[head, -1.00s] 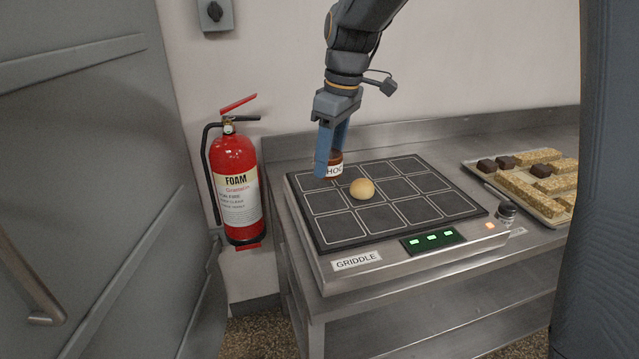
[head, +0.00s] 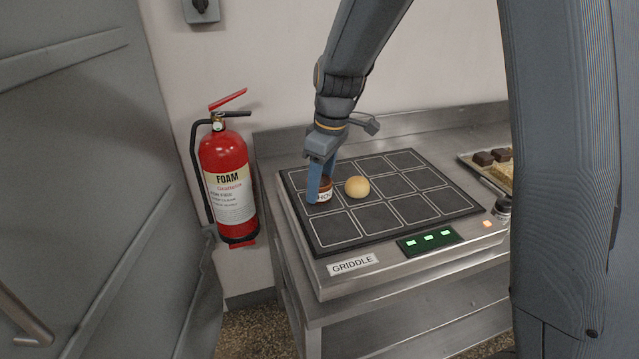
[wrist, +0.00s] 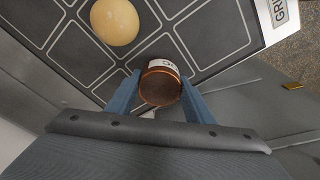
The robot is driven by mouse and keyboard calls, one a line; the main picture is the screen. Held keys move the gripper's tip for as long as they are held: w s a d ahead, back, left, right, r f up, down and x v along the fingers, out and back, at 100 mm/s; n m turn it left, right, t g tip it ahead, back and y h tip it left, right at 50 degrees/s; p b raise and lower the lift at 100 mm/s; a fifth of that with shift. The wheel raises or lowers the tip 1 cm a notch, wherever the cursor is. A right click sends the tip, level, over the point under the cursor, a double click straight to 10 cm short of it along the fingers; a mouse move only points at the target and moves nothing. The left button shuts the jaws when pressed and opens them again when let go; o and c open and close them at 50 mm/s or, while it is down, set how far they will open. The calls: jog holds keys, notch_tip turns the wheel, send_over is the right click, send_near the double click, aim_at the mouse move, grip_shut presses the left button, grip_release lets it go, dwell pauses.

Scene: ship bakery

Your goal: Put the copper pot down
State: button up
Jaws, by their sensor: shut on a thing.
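The copper pot (head: 324,188) is a small brown-copper cup with a white label, partly hidden by a finger in the head view. My gripper (head: 321,192) is shut on it, with the blue fingers at its two sides. In the wrist view the pot (wrist: 160,84) sits between the fingertips of my gripper (wrist: 159,90), its dark round top facing the camera. The pot is low over the left part of the griddle (head: 417,242). I cannot tell whether its base touches the plate.
A round pale bun (head: 357,187) lies on the griddle just right of the pot. A tray (head: 484,174) of dark and golden bars is at the right, partly hidden by my own body. A red fire extinguisher (head: 228,175) hangs left of the counter. Several griddle squares are bare.

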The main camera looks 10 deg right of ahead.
aim_at(327, 183)
jog(key=shift+f, duration=0.35)
jog(key=shift+f, duration=0.15)
jog(key=o, duration=1.2)
jog(key=shift+c, duration=0.2)
notch_tip(327, 183, up, 12)
jog(key=s+d+b, duration=0.1)
jog(key=b, duration=0.1)
jog(key=shift+d, duration=0.3)
